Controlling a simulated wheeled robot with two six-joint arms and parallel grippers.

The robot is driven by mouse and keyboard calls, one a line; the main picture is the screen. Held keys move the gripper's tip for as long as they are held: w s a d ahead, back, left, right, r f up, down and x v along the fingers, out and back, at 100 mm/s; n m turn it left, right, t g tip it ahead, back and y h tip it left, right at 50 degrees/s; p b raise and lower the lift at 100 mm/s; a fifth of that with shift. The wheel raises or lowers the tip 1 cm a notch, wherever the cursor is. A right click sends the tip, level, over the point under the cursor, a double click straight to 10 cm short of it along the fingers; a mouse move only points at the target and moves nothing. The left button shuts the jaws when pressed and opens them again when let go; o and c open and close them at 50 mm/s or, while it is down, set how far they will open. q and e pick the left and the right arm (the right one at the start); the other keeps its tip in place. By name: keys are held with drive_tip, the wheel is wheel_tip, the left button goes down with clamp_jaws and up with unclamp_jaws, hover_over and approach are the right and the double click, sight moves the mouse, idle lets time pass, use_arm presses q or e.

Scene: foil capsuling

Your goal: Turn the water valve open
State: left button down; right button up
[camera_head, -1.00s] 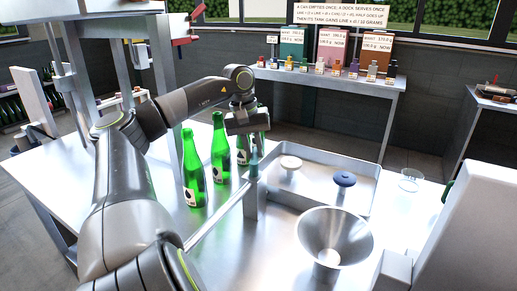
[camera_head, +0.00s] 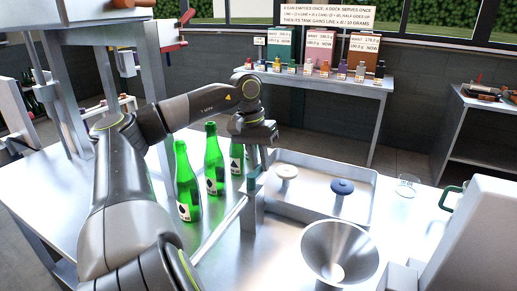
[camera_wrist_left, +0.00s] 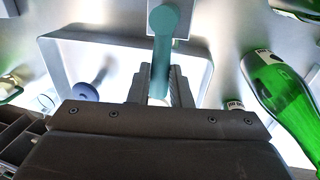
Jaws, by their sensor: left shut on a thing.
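The water valve has a teal lever handle (camera_wrist_left: 164,45) on top of a short metal post (camera_head: 251,212), beside a long pipe (camera_head: 219,232). In the left wrist view the lever runs from its round end down between my fingers. My left gripper (camera_wrist_left: 157,88) is shut on this handle. In the head view the left gripper (camera_head: 252,160) points down at the top of the post, and its fingers partly hide the handle (camera_head: 252,174). My right gripper is not in view.
Several green bottles (camera_head: 187,185) stand left of the valve, close to my left arm. A shallow metal tray (camera_head: 318,203) with a white knob (camera_head: 287,172) and a blue knob (camera_head: 343,186) lies to the right.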

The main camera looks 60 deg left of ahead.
use_arm(q)
drive_tip(key=c, duration=1.3)
unclamp_jaws()
drive_tip(key=shift+r, duration=0.1)
drive_tip(key=a+r+p, duration=0.1)
drive_tip(key=r, duration=0.4)
drive_tip(key=s+a+r+p, duration=0.1)
drive_tip(key=r+p, duration=0.1)
drive_tip(key=r, duration=0.4)
drive_tip(key=a+r+p, duration=0.1)
drive_tip(key=r+p, duration=0.1)
drive_tip(key=r, duration=0.4)
drive_tip(key=shift+s, duration=0.3)
drive_tip(key=shift+f, duration=0.1)
